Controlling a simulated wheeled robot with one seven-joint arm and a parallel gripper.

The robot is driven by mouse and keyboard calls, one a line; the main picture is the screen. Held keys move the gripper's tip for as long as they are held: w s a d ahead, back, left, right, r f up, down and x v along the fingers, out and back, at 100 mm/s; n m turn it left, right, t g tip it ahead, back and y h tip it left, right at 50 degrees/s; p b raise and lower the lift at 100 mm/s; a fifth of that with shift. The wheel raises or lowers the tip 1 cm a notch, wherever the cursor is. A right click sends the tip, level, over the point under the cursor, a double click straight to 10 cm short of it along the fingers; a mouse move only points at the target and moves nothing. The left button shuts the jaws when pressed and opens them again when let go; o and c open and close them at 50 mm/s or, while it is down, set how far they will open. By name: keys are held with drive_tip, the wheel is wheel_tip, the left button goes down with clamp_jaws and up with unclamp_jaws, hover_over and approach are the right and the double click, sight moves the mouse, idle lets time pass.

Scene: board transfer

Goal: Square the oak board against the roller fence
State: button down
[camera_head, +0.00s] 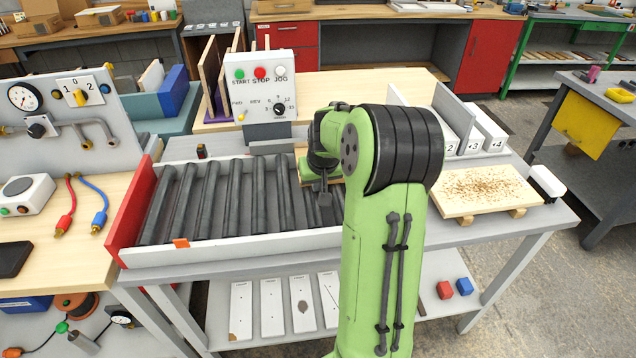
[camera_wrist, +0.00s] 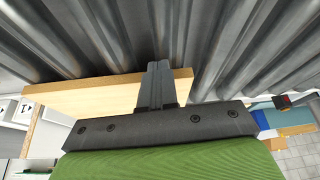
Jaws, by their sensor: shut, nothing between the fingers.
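The oak board shows as a pale wooden edge (camera_head: 303,172) at the right part of the rollers, mostly hidden behind my arm. In the wrist view the oak board (camera_wrist: 85,102) lies left of and behind my fingers, with its edge running across the rollers' direction. My gripper (camera_head: 325,197) is low over the rollers, its fingers shut and empty. In the wrist view my gripper (camera_wrist: 158,68) overlaps the board's right end; I cannot tell whether it touches it. A white rail (camera_head: 225,248), likely the fence, runs along the near side of the dark rollers (camera_head: 205,200).
A red end plate (camera_head: 131,215) closes the left end of the rollers. A control box (camera_head: 262,87) stands behind them. A speckled pale board (camera_head: 470,190) lies on blocks to the right, beside white numbered bins (camera_head: 485,128). The left rollers are clear.

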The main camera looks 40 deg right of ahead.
idle(0.3)
drive_tip(key=shift+s+a+b, duration=0.25)
drive_tip(key=shift+s+a, duration=0.05)
drive_tip(key=shift+s, duration=0.25)
drive_tip(key=shift+s+a+b, duration=0.25)
drive_tip(key=shift+s, duration=0.25)
wheel_tip(320, 180, up, 7)
drive_tip(key=p, duration=0.5)
drive_tip(key=shift+p, duration=0.35)
